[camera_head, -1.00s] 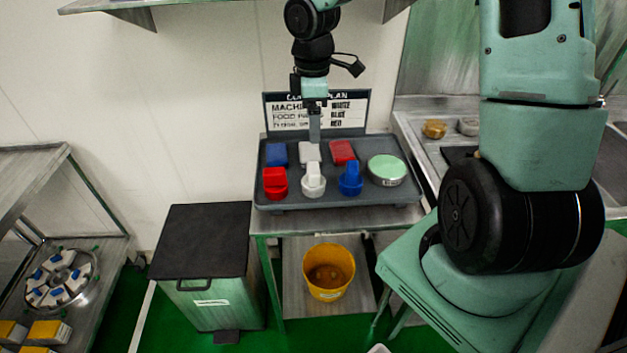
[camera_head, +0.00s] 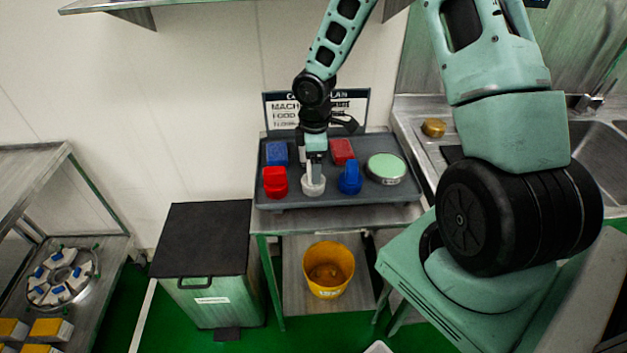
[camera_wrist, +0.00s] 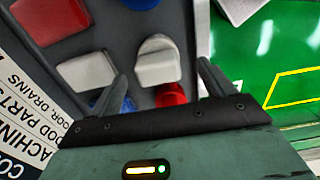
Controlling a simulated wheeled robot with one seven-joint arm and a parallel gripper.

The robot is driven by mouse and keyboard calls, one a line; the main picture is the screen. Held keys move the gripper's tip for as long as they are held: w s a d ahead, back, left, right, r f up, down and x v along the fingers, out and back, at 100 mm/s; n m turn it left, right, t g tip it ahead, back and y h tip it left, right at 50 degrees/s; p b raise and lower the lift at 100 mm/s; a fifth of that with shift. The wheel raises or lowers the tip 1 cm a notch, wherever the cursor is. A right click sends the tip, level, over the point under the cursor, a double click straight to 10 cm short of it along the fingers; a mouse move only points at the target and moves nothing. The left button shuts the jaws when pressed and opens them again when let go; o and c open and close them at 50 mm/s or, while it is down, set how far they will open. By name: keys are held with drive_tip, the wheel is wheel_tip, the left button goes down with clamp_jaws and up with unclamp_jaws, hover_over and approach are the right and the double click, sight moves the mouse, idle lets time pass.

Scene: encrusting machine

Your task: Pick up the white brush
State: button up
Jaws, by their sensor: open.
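The white brush (camera_head: 313,187) stands on the grey tray (camera_head: 400,201) between a red brush (camera_head: 274,187) and a blue brush (camera_head: 350,180). My gripper (camera_head: 315,172) is directly above it, fingers down, and covers its upper part in the head view. In the wrist view the white brush (camera_wrist: 157,60) shows between the two spread fingertips of my gripper (camera_wrist: 161,67), with a visible gap on each side. The fingers are open and hold nothing. Whether they are level with the brush handle cannot be told.
Behind the brushes lie a blue cloth (camera_head: 277,153), a red cloth (camera_head: 342,151) and a white cloth (camera_wrist: 85,72). A round green-lidded tub (camera_head: 386,169) stands right of the blue brush. A sign (camera_head: 350,104) rises behind the tray. A sink counter is at right.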

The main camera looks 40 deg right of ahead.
drive_tip(key=f, duration=0.4)
drive_tip(key=shift+w+f+p, duration=0.1)
drive_tip(key=shift+w+p, duration=0.1)
drive_tip(key=shift+p, duration=0.1)
drive_tip(key=shift+c, duration=0.3)
drive_tip(key=c, duration=1.2)
wheel_tip(320, 180, up, 10)
drive_tip(key=shift+r+b, duration=0.1)
drive_tip(key=shift+b, duration=0.2)
drive_tip(key=shift+o, duration=1.4)
